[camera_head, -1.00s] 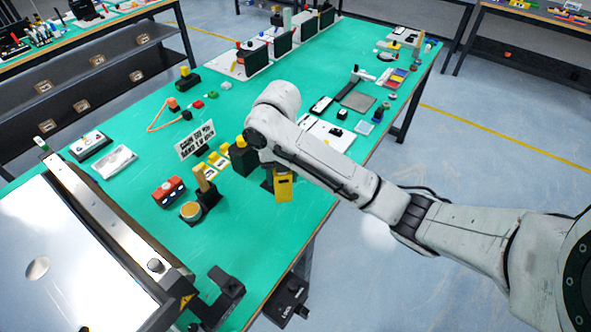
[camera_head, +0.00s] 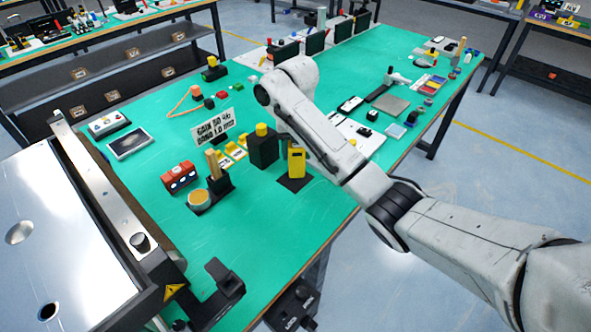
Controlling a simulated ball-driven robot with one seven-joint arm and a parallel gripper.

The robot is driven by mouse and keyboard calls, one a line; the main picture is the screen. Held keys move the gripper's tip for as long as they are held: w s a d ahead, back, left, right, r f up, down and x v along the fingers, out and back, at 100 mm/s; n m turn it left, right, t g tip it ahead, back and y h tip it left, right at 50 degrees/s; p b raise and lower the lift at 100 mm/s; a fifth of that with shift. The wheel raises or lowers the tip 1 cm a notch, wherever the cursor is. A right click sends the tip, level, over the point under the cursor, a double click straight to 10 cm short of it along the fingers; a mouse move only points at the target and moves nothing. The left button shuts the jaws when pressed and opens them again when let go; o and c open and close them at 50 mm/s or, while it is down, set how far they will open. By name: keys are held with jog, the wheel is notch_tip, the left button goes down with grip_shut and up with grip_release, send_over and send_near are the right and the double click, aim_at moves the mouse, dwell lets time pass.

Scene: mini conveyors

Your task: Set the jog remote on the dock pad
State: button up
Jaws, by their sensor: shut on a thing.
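The yellow jog remote (camera_head: 297,162), with a dark top, stands upright near the front edge of the green bench. My gripper (camera_head: 291,143) is at its upper part, shut on it, mostly hidden behind the remote and under my wrist. A flat dark pad, which looks like the dock pad (camera_head: 294,185), lies directly below the remote. The remote's lower end overlaps the pad in the picture; I cannot tell whether it touches it or hangs just above.
A black box with a yellow top (camera_head: 262,150) stands close left of the remote. Further left are a holder with a wooden handle (camera_head: 214,180), a red box (camera_head: 181,177) and a white sign (camera_head: 212,127). The green bench top in front of the holder is clear.

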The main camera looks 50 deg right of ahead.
jog(key=shift+w+d+f+b, duration=0.25)
jog(key=shift+w+f, duration=0.05)
jog(key=shift+f, duration=0.25)
jog(key=shift+w+d+f+b, duration=0.2)
jog(key=shift+w+f, duration=0.05)
jog(key=shift+f, duration=0.3)
jog(key=shift+w+d+p, duration=0.25)
jog(key=shift+p, duration=0.05)
jog(key=shift+w+d+f, duration=0.3)
jog(key=shift+w+f, duration=0.1)
jog(key=shift+f, duration=0.3)
jog(key=shift+f+p, duration=0.3)
jog(key=shift+f, duration=1.25)
jog(key=shift+f, duration=0.1)
jog(key=o, duration=1.3)
